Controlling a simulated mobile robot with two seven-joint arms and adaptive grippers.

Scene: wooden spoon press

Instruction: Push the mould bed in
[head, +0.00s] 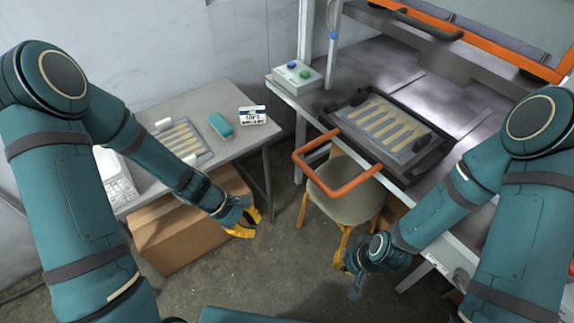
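The mould bed (352,110) is a dark tray holding a plate with several spoon-shaped hollows or blanks. It sits on the press table near its front left edge, out in front of the upper press part. Its orange loop handle (337,191) sticks out past the table edge, above a stool. My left gripper (249,221) has yellow fingers spread apart and empty, low to the left of the handle. My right gripper (350,273) is below and in front of the handle, apart from it. Its fingers are partly hidden and hard to separate from the stool legs.
A control box (297,76) with green and blue buttons stands at the table's left corner. The stool (345,204) is under the handle. A side table (235,146) at left bears another spoon plate (183,140), a teal item (221,125) and a small sign (252,116). A cardboard box (175,240) is below.

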